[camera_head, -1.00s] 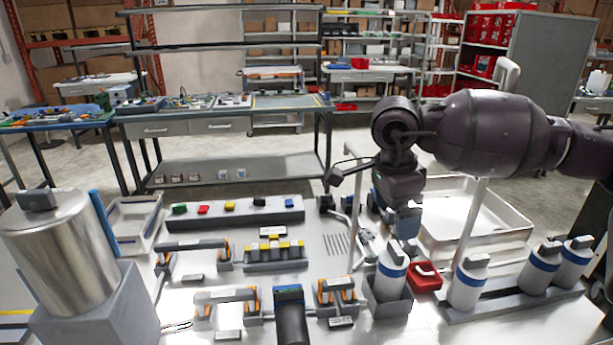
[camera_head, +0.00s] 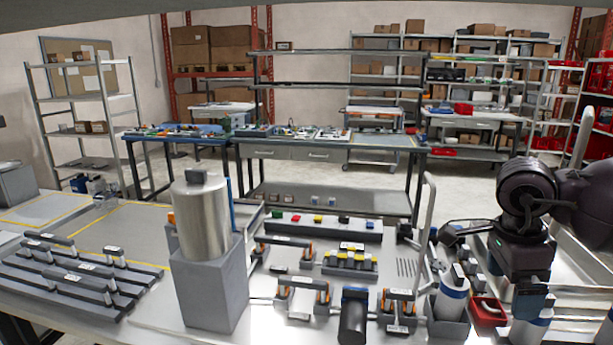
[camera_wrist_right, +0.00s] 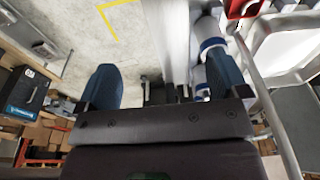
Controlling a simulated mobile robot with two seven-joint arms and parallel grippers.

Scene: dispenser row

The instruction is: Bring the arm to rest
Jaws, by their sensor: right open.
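My right arm comes in from the right edge of the head view. My right gripper (camera_head: 531,302) points down over the right end of the bench, above the white-and-blue bottles (camera_head: 532,328). In the right wrist view the two blue fingers of the gripper (camera_wrist_right: 163,82) stand well apart. I see nothing held between them. The gripper hides part of the bottle row and the white tray (camera_head: 587,268) behind it. My left gripper is not in view.
A red container (camera_head: 488,311) and a bottle in a grey holder (camera_head: 450,302) stand left of my gripper. A curved metal rod (camera_head: 427,215) rises nearby. A steel cylinder (camera_head: 202,218) stands on a grey block farther left. Racks (camera_head: 75,278) lie at the far left.

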